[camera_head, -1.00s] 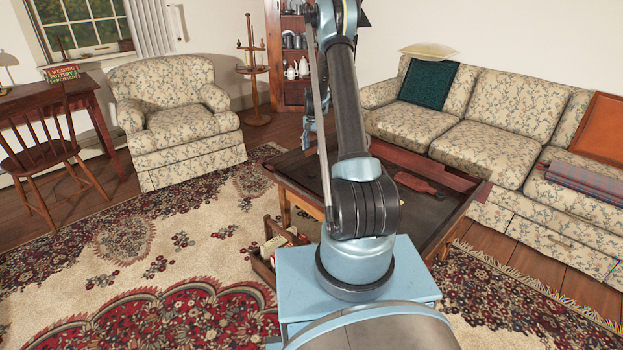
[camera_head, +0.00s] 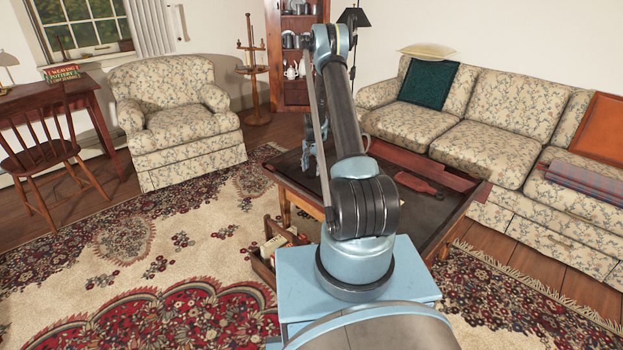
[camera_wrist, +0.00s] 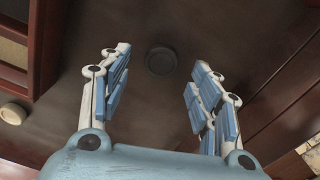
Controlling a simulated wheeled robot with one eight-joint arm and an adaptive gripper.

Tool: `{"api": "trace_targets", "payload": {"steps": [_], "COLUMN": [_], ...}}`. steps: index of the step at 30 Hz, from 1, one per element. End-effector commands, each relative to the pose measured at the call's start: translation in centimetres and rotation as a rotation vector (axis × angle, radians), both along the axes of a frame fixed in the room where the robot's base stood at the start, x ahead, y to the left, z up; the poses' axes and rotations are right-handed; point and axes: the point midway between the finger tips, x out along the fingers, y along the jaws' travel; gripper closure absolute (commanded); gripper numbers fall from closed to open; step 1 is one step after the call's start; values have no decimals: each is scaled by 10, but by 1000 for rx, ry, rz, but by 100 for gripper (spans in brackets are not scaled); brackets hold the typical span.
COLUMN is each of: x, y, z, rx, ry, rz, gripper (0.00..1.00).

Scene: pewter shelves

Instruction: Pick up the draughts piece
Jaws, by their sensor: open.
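A dark round disc, which looks like the draughts piece (camera_wrist: 161,62), lies flat on the dark table top in the wrist view. My gripper (camera_wrist: 161,58) is open above the table, with its blue-padded fingers spread to the left and right of the disc. Nothing is between the fingers that I can see held; whether the tips are level with the disc is unclear. In the head view my gripper (camera_head: 313,160) hangs over the far left part of the table (camera_head: 440,215), partly behind my arm. The disc cannot be made out there.
A pale round thing (camera_wrist: 12,113) lies at the left edge of the wrist view, near a reddish-brown wooden compartment (camera_wrist: 42,45). A red paddle-shaped object (camera_head: 417,183) lies on the table's right part. A sofa (camera_head: 480,120) stands behind and an armchair (camera_head: 180,120) left.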

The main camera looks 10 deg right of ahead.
Motion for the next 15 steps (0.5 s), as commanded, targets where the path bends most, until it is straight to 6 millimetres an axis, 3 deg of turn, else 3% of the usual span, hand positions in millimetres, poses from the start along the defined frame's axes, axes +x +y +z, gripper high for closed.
{"api": "trace_targets", "payload": {"steps": [4, 12, 15], "x": [0, 0, 0], "y": [0, 0, 0], "z": [-18, -21, -21], "rx": [0, 0, 0], "ry": [0, 0, 0], "rz": [0, 0, 0], "gripper": [43, 43, 64]}}
